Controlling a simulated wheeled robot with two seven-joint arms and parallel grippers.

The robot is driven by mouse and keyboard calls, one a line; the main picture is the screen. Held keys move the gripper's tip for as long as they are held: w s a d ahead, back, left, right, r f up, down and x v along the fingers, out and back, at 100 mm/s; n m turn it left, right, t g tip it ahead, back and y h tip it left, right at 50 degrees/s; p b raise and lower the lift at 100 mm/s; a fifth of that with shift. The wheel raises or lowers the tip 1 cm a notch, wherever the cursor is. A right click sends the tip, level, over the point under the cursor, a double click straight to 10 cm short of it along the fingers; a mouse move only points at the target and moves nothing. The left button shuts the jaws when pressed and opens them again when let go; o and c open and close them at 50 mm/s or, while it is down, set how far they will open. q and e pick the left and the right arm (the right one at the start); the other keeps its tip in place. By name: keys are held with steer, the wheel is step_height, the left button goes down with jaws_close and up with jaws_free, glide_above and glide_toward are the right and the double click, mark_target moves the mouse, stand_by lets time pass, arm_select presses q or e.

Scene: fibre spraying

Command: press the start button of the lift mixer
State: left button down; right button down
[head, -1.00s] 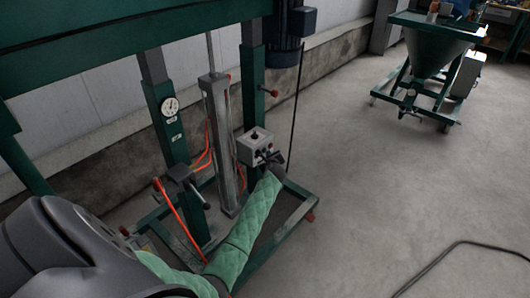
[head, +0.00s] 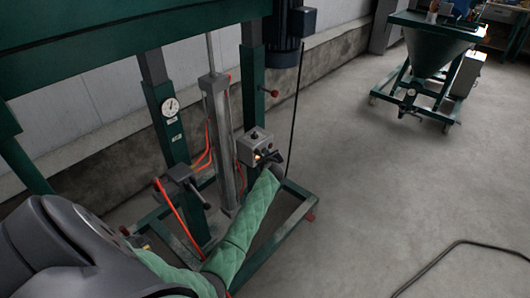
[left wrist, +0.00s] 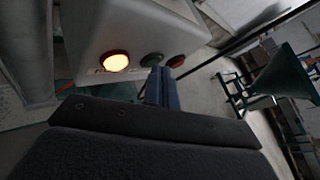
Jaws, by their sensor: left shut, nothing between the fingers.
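The lift mixer (head: 172,125) is a green frame with posts and a cylinder. Its grey control box (head: 250,143) is on the right post, with a small orange light glowing on its face. In the left wrist view the box (left wrist: 140,25) shows a brightly lit orange-white lamp (left wrist: 115,61), a dark green button (left wrist: 152,60) and a red button (left wrist: 176,61). My left gripper (head: 270,158) is shut and empty at the box's front. Its fingertips (left wrist: 160,75) are just below the green button; I cannot tell whether they touch it. My right gripper is out of view.
Orange hoses (head: 167,205) run near the posts. A dark cable (head: 295,110) hangs just right of the box. A green hopper on a wheeled frame (head: 433,60) stands at the back right. The floor (head: 390,190) between is mostly clear, with a black cable (head: 440,262) on it.

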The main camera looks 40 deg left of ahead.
arm_select(q)
steer(key=shift+d, duration=0.2)
steer(key=shift+s+d, duration=0.1)
steer(key=shift+d, duration=0.55)
steer(key=shift+p, duration=0.3)
steer(key=d+p, duration=0.1)
steer(key=d, duration=0.4)
steer(key=shift+s, duration=0.2)
stand_by(0.8)
